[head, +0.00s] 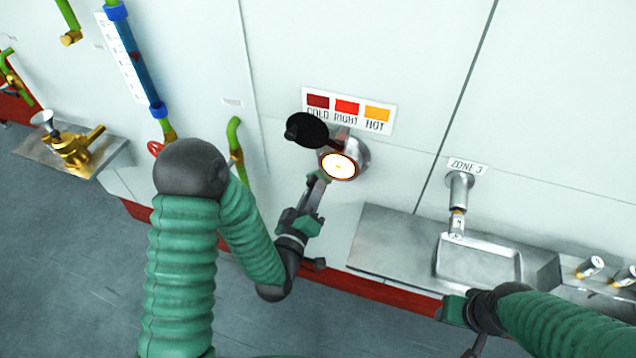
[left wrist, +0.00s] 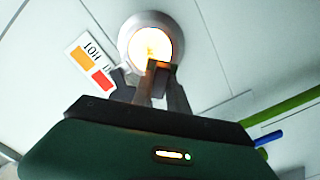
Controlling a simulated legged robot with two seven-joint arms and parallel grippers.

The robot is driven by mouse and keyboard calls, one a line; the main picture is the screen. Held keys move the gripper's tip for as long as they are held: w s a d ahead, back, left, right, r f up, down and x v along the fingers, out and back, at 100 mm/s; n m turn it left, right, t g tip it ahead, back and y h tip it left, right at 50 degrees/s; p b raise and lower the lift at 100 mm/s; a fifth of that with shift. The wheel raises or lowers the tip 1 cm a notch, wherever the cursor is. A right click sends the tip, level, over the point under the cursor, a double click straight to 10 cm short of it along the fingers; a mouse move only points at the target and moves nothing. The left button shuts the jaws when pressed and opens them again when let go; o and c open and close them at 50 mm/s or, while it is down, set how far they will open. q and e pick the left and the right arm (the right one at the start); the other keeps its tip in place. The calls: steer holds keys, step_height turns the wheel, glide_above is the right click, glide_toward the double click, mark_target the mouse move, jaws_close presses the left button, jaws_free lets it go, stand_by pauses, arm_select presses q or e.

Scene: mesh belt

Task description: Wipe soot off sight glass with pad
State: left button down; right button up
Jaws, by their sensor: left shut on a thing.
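The sight glass (head: 339,165) is a round, brightly glowing port in a metal ring on the white wall; it also shows in the left wrist view (left wrist: 151,44). Its face looks pale and bright, and glare hides whether soot is on it. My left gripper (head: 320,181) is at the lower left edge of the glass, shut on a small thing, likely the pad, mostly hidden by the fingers. In the left wrist view the fingertips (left wrist: 158,70) overlap the lower edge of the glass. My right gripper (head: 458,312) is low at the right, its jaws unclear.
A black round cover (head: 306,130) hangs open at the upper left of the glass. A colour chart (head: 348,110) is above it. A metal shelf (head: 390,243) with a shallow tray (head: 478,262) is at the lower right, under a spout (head: 459,190). Green pipes (head: 235,140) stand at left.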

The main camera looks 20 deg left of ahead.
arm_select(q)
steer(key=shift+s, duration=0.75)
steer(key=s+p, duration=0.3)
steer(key=shift+a, duration=0.1)
steer(key=shift+w, duration=0.1)
